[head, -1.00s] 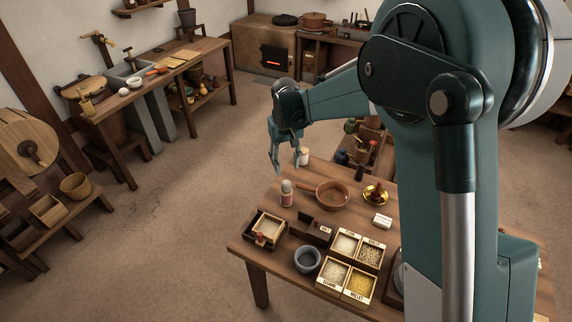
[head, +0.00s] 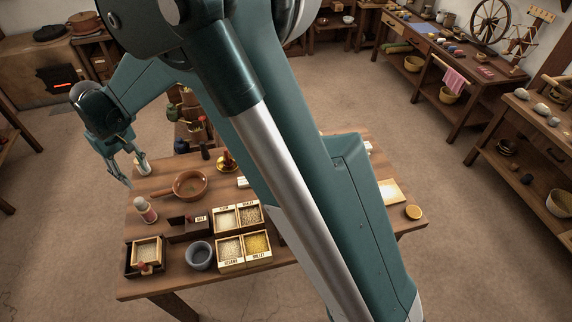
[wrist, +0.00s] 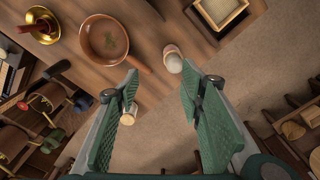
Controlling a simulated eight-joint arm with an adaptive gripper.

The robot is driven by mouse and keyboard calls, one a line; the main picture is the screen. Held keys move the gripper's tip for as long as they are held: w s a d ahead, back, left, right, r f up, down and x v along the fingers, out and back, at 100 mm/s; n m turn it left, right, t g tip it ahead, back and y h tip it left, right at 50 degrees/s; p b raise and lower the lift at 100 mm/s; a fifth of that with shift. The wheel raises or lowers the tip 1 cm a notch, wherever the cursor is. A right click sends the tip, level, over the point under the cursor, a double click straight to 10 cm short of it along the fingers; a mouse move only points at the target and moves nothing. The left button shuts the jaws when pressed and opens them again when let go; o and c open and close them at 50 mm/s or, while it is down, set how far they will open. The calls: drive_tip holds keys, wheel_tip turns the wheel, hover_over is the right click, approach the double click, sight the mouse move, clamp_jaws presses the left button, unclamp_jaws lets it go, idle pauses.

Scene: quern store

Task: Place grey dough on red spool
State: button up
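My gripper (head: 122,168) hangs at the left end of the table in the head view. In the wrist view its two green fingers (wrist: 160,75) are spread wide, with nothing held between them. I cannot make out a grey dough for certain; small pale grey lumps (head: 538,108) lie on the bench at the far right of the head view. Small reddish items (head: 458,50) lie on the back right bench, too small to tell whether one is a red spool. My arm hides part of the table.
The table (head: 160,290) bears a brown pan (head: 190,185), a pink-banded shaker (head: 146,210), a grey bowl (head: 199,254) and grain boxes (head: 257,243). A pale-topped jar (wrist: 128,115) is close by the left finger in the wrist view. Open floor (head: 450,220) lies right of the table.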

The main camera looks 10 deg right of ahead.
drive_tip(key=s+d+r+m+t, duration=0.1)
drive_tip(key=s+d+r, duration=0.1)
drive_tip(key=d+r, duration=0.6)
drive_tip(key=s+d+r+m+t+y, duration=0.1)
drive_tip(key=s+d+r+m, duration=0.15)
drive_tip(key=d, duration=1.05)
drive_tip(key=s+d+r+m+t, duration=0.1)
drive_tip(key=s+d+r, duration=0.1)
drive_tip(key=d+r, duration=0.6)
drive_tip(key=s+d+f+m+t, duration=0.1)
drive_tip(key=s+d+m+t, duration=0.1)
drive_tip(key=s+d, duration=0.8)
drive_tip(key=s+d+f+m+t+h, duration=0.1)
drive_tip(key=s+d+f+m, duration=0.1)
drive_tip(key=s+d, duration=0.7)
drive_tip(key=d, duration=0.6)
drive_tip(key=shift+s+d+t, duration=0.35)
drive_tip(key=shift+t, duration=0.05)
